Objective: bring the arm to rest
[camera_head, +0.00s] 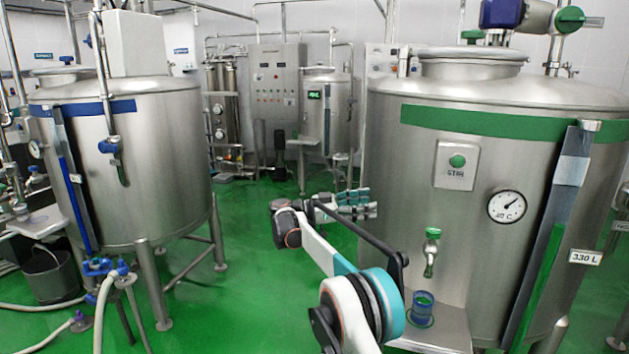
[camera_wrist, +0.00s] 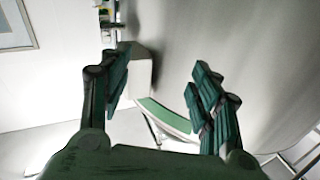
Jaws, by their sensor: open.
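My arm reaches out from the bottom of the head view, in front of the right-hand steel tank (camera_head: 385,185). My gripper (camera_head: 358,203) is at the arm's far end, left of that tank and above the green floor. In the wrist view my gripper (camera_wrist: 163,82) shows its two dark green fingers spread well apart. Nothing is between them. Behind them are a pale wall and a curved grey surface.
A blue cup (camera_head: 421,310) stands on the right tank's small shelf (camera_head: 445,330), below a green-handled tap (camera_head: 432,252). Another steel tank (camera_head: 165,170) with a blue band stands at left. Hoses (camera_head: 102,310) lie at lower left. Green floor (camera_head: 255,265) is clear between the tanks.

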